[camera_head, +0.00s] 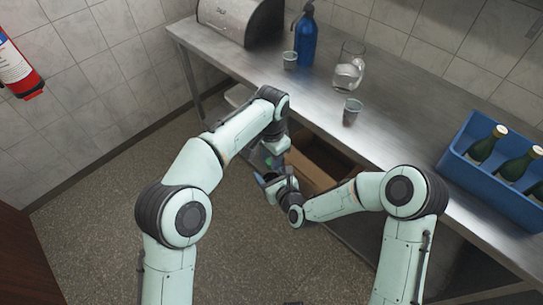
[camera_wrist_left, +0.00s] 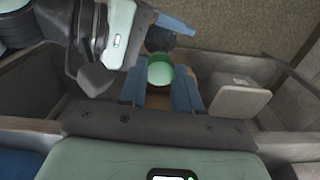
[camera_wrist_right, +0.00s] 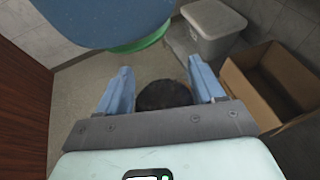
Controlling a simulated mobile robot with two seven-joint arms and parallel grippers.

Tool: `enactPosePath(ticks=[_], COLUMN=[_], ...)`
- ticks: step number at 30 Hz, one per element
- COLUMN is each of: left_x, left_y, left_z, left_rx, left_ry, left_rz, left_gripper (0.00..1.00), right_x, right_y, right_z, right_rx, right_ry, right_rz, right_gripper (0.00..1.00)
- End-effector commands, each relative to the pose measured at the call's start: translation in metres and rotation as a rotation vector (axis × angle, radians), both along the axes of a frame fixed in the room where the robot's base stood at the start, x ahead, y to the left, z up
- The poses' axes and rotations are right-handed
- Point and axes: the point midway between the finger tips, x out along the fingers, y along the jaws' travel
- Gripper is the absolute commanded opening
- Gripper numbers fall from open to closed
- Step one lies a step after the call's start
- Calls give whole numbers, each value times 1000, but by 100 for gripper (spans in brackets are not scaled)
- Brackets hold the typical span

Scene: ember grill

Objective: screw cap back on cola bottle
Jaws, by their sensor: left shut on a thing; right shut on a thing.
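My left gripper (camera_head: 273,162) and right gripper (camera_head: 270,180) are close together in front of the table. In the left wrist view, my left fingers (camera_wrist_left: 160,92) are shut on a green round cap (camera_wrist_left: 160,72). A dark part of the cola bottle (camera_wrist_left: 160,38) shows just beyond it. In the right wrist view, my right fingers (camera_wrist_right: 160,88) are shut on the dark bottle (camera_wrist_right: 164,95). The green cap's edge (camera_wrist_right: 140,45) shows up and left of it, beside a blue left finger. In this view the cap looks apart from the bottle. Most of the bottle is hidden.
A steel table (camera_head: 400,135) carries a bread box (camera_head: 238,18), blue bottle (camera_head: 305,42), glass jug (camera_head: 347,72), two cups and a blue crate (camera_head: 480,178) of green bottles. An open cardboard box (camera_wrist_right: 270,85) and grey lidded bin (camera_wrist_right: 213,35) stand below. Floor at left is clear.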

Motion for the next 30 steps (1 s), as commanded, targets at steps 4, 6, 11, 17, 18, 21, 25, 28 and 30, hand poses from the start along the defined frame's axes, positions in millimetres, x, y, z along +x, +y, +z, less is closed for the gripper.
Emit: enactPosePath(ticks=[4,6,11,17,18,21,25,28,30], left_x=[0,0,1,1,1,1,2,1,2], left_y=[1,0,1,0,0,0,0,-1,0], left_z=[0,0,0,-1,-1,-1,-1,-1,-1], left_rx=[1,0,1,3,1,3,4,5,5], left_ry=[0,0,0,-1,0,0,-2,-2,-1], left_rz=[-339,-503,-875,-1342,-1435,-1669,-1971,-2204,-2365], left_gripper=[5,5,5,5,5,5,5,5,5], right_x=[0,0,0,0,0,0,0,0,0], right_y=[0,0,0,0,0,0,0,0,0], right_z=[1,1,0,0,0,0,0,0,0], right_rx=[1,0,0,0,0,0,0,0,0], right_ry=[-2,-1,-1,-1,-1,-1,-1,-1,-1], right_rz=[0,0,0,0,0,0,0,0,0], right_gripper=[0,0,0,0,0,0,0,0,0])
